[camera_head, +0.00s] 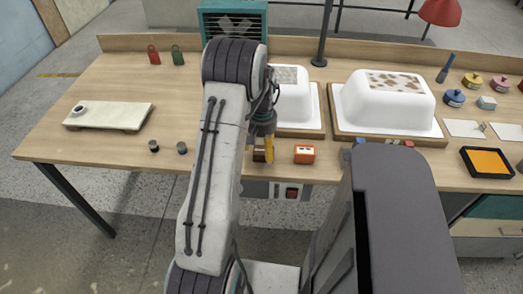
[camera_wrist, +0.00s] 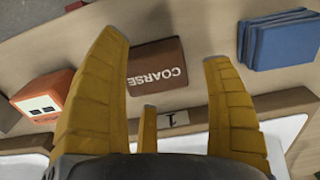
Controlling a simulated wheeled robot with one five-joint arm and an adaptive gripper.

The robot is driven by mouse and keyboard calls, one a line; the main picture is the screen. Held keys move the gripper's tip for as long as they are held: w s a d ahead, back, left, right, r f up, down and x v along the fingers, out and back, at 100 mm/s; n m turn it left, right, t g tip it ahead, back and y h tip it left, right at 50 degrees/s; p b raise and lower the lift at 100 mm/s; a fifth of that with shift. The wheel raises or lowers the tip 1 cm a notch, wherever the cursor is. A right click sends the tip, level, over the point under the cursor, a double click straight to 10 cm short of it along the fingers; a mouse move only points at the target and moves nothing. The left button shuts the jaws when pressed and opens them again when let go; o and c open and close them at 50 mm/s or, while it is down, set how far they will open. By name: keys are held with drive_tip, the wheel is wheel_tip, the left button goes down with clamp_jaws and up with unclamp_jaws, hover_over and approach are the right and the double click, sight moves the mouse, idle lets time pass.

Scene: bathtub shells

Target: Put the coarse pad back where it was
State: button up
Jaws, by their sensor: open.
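The coarse pad (camera_wrist: 157,66) is a brown block with COARSE printed in white. In the wrist view it lies on the wooden table, in the gap between my spread yellow fingers. My gripper (camera_wrist: 165,44) is open, and I cannot tell whether any finger touches the pad. In the head view my gripper (camera_head: 268,150) points down near the table's front edge. A bit of the brown pad (camera_head: 258,155) shows beside the fingers there; the rest is hidden by my arm. A small pale tag marked 1 (camera_wrist: 174,119) is next to the pad.
An orange block (camera_head: 304,153) lies close by on the right, and blue pads (camera_wrist: 278,41) lie on the pad's other side. Two white tub shells (camera_head: 386,102) stand on wooden boards behind. Two small dark pots (camera_head: 154,146) stand left of my arm, near a white slab (camera_head: 112,115).

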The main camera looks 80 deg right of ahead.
sight(261, 150)
wheel_tip(261, 150, up, 10)
drive_tip(key=shift+r, duration=0.2)
idle(0.4)
drive_tip(key=w+a+r+n, duration=0.2)
drive_tip(key=w+a+r, duration=0.15)
drive_tip(key=w, duration=0.45)
drive_tip(key=w+a+r+n, duration=0.2)
drive_tip(key=w+a, duration=0.2)
drive_tip(key=w, duration=0.3)
drive_tip(key=w+a+r+n+t+h, duration=0.1)
drive_tip(key=w+a+r+n, duration=0.3)
drive_tip(key=w+a, duration=0.7)
drive_tip(key=s+a+n+t, duration=0.1)
drive_tip(key=s+a+n, duration=0.2)
drive_tip(key=a, duration=1)
drive_tip(key=s+a+n+t+y, duration=0.1)
drive_tip(key=s+a+n, duration=0.2)
drive_tip(key=a, duration=1.1)
drive_tip(key=shift+f+n, duration=0.25)
drive_tip(key=shift+n, duration=1.25)
